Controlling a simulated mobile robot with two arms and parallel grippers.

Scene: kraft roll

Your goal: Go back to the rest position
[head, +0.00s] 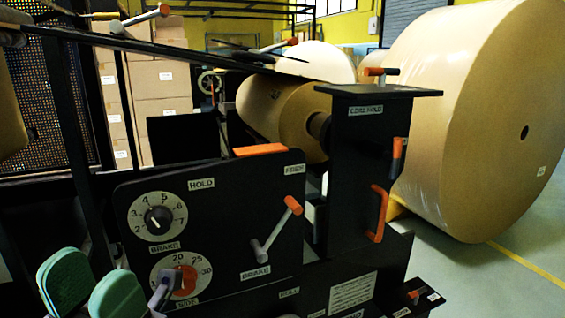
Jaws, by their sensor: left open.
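My left gripper (91,282) is low at the left edge of the head view, with two green-padded fingers apart and nothing seen between them. It is in front of the lower left part of a black machine panel (225,215), left of the lower dial (180,275) with its orange knob. I cannot tell how far it is from the panel. My right gripper is not in view.
The panel carries an upper dial (157,218) and an orange-tipped brake lever (277,228). A black post (365,150) with an orange handle (378,213) stands to the right. A kraft roll (280,108) lies behind. A huge roll (475,110) stands right, beside open floor (475,285).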

